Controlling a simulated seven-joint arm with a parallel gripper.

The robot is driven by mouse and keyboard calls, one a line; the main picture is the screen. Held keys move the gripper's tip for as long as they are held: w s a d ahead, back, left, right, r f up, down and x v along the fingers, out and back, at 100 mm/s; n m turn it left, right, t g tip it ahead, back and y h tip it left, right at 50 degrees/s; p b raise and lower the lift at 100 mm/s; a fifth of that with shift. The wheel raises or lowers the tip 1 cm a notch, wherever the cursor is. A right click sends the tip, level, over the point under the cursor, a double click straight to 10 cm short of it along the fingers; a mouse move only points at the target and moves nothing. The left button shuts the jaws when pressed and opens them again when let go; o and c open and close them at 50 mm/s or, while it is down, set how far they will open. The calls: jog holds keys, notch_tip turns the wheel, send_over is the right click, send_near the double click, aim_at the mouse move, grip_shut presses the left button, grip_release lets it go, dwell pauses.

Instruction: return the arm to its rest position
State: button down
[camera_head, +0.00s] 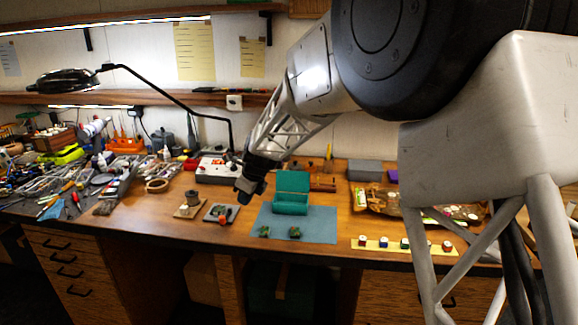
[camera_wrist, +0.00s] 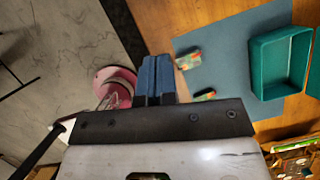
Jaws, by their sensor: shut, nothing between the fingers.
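My gripper (camera_head: 244,196) hangs in the air over the workbench, left of the teal box, pointing down. In the wrist view its two blue fingers (camera_wrist: 157,66) are pressed together with nothing between them. My arm reaches in from the upper right of the head view. The teal box (camera_head: 291,207) stands with its lid up on a blue mat (camera_head: 322,226). It also shows in the wrist view (camera_wrist: 266,85), apart from the fingers. Two small green pieces, a left one (camera_head: 264,231) and a right one (camera_head: 295,232), lie on the mat before the box.
A black desk lamp (camera_head: 66,80) arches over the cluttered left of the bench. Two small square plates, one (camera_head: 189,206) holding a spool, lie left of the mat. Several small jars stand on a yellow strip (camera_head: 424,248) at right. A shelf (camera_head: 150,98) runs along the wall.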

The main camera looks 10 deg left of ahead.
jog(key=s+d+r+n+h, duration=0.1)
jog(key=s+d+r+n, duration=0.25)
jog(key=s+d, duration=0.4)
jog(key=s+d+r+n+t, duration=0.1)
jog(key=s+d+r+n, duration=0.25)
jog(key=d, duration=0.75)
jog(key=s+d+r+n+h, duration=0.1)
jog(key=s+d+r+n, duration=0.25)
jog(key=s+d, duration=0.4)
jog(key=s+d+f+n+h, duration=0.1)
jog(key=s+d+n, duration=0.4)
jog(key=s+d, duration=0.4)
jog(key=s+d+f+n+h, duration=0.1)
jog(key=s+d+n, duration=0.4)
jog(key=s, duration=1)
jog(key=d, duration=0.3)
jog(key=shift+d+f+t, duration=0.3)
jog(key=shift+d+f, duration=0.05)
jog(key=shift+d, duration=0.05)
